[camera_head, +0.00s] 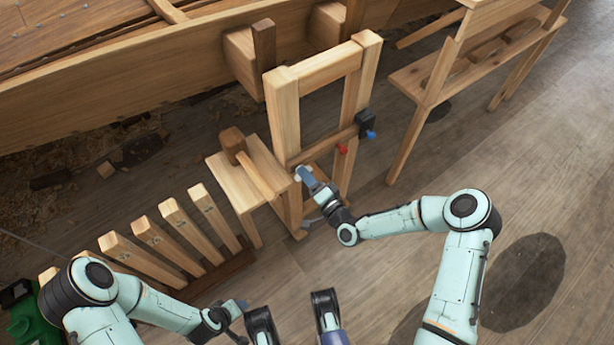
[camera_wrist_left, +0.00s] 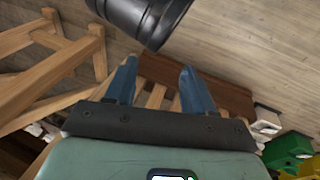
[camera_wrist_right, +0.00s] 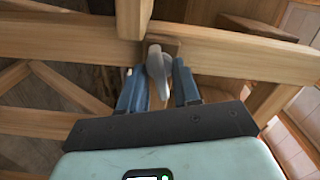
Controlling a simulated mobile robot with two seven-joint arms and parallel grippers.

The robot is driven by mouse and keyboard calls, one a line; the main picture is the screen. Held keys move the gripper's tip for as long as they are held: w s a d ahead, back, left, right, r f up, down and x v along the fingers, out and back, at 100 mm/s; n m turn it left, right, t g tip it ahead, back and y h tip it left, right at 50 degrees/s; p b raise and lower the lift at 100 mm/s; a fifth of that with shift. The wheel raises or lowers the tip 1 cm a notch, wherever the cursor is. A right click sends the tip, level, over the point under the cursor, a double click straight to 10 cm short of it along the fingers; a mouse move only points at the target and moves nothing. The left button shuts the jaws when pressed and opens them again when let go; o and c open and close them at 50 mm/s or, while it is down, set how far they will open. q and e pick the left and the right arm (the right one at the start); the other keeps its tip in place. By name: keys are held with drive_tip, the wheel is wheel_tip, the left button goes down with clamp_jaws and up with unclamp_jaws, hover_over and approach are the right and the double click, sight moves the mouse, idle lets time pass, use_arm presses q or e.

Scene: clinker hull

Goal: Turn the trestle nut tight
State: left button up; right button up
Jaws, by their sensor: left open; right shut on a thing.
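The trestle (camera_head: 283,112) is an upright wooden frame beside the boat's hull. The trestle nut is a light grey piece with a rounded lobe (camera_wrist_right: 156,62), in front of a wooden bar in the right wrist view. My right gripper (camera_head: 302,176) is at the trestle's lower front post, and its blue fingers show in the right wrist view (camera_wrist_right: 157,88). It is shut on the nut, whose lower part sits between the fingers. My left gripper (camera_head: 242,304) is low at the front, open and empty, away from the trestle; its spread fingers show in the left wrist view (camera_wrist_left: 158,84).
The planked hull (camera_head: 150,65) runs behind the trestle. A small wooden stool (camera_head: 236,188) stands left of it, and a rack of slats (camera_head: 165,240) further left. A wooden bench (camera_head: 455,75) is at the right. The floor at lower right is clear.

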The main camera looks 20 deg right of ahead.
idle(0.3)
drive_tip(key=o, duration=0.7)
use_arm(q)
drive_tip(key=shift+g+h, duration=0.3)
drive_tip(key=shift+g, duration=0.2)
drive_tip(key=s, duration=0.1)
drive_tip(key=s+d+r+p, duration=0.1)
drive_tip(key=s+r+p, duration=0.1)
drive_tip(key=shift+s+d+r, duration=0.1)
drive_tip(key=shift+d+r, duration=0.05)
drive_tip(key=shift+d, duration=0.2)
use_arm(e)
drive_tip(key=v, duration=1.3)
drive_tip(key=shift+s, duration=0.25)
